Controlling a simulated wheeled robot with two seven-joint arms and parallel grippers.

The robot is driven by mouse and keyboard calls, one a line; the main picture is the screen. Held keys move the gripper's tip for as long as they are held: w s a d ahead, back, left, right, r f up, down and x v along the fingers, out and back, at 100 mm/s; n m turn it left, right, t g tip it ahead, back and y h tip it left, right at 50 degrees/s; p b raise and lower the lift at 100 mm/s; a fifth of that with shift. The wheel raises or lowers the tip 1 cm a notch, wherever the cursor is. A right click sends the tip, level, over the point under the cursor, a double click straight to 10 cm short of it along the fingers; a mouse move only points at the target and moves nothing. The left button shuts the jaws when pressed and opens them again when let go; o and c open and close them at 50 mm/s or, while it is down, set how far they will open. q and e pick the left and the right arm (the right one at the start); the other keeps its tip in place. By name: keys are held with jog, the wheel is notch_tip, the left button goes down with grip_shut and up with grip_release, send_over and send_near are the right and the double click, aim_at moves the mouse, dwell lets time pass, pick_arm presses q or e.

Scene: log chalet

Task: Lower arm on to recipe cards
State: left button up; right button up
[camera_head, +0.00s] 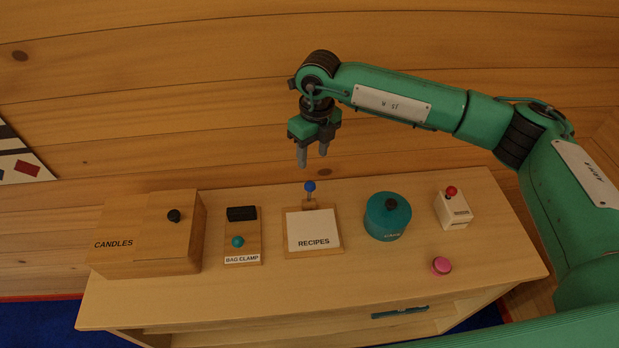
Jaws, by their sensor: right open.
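The recipe cards (311,223) show as a white sheet on a wooden board marked "RECIPES", near the middle of the wooden cabinet top. A clip arm with a blue knob (310,186) stands up at the board's back edge, apart from the face of the cards. My right gripper (312,157) is open, points down and is empty. In the picture it sits just above the blue knob, with a gap between fingertips and knob. My left gripper is not in view.
Left stand a bag clamp board (240,250) with a teal knob and a wooden candles box (150,255). Right are a teal round pot (386,222), a white box with a red knob (454,210) and a pink button (441,265). A log wall (200,100) rises behind.

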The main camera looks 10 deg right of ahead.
jog(key=p, duration=0.3)
send_over(311, 183)
notch_tip(311, 183, down, 5)
jog(key=shift+d+f, duration=0.1)
notch_tip(311, 183, down, 6)
jog(key=shift+p, duration=0.9)
jog(key=shift+f, duration=0.2)
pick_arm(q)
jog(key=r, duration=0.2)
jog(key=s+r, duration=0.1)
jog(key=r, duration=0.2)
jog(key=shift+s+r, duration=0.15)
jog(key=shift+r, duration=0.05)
pick_arm(e)
grip_shut()
